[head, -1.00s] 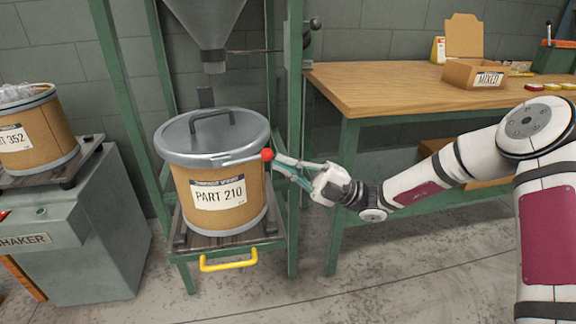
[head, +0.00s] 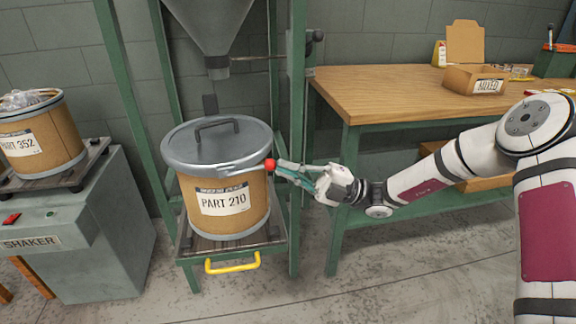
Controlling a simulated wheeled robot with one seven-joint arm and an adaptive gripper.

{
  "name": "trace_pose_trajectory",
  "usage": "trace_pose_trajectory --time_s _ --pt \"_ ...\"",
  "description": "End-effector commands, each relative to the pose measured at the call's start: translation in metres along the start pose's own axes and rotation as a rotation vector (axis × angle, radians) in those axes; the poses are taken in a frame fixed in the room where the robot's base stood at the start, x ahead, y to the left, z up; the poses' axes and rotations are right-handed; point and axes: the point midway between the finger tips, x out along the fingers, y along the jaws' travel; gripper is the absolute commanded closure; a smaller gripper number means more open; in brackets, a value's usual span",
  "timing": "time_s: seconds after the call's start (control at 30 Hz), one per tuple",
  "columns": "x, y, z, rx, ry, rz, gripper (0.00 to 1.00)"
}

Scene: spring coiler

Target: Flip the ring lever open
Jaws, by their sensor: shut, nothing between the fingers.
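The drum marked PART 210 (head: 222,202) stands upright under the hopper, with a grey lid (head: 217,145) on top. A metal ring runs around the lid's rim, and its lever (head: 240,168) lies along the front right side, ending in a red knob (head: 270,164). My gripper (head: 279,170) comes from the right, with its fingertips right at the red knob. The fingers are shut with nothing between them. I cannot tell whether the fingertips touch the knob.
The drum stands on a platform with a yellow handle (head: 232,263), between green frame posts (head: 298,130). The hopper (head: 215,40) hangs above. A wooden-topped bench (head: 390,100) is behind my arm. A shaker (head: 80,240) carrying another drum (head: 40,140) stands left.

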Motion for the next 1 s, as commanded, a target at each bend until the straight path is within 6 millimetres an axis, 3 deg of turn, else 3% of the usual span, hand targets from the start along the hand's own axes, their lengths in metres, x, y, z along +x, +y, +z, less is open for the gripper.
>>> trace_pose_trajectory --time_s 0.57,1.0 --pt "0.008 0.016 -0.003 -0.030 0.001 -0.101 1.00" --pt "0.024 0.040 -0.008 -0.090 0.002 -0.304 1.00"
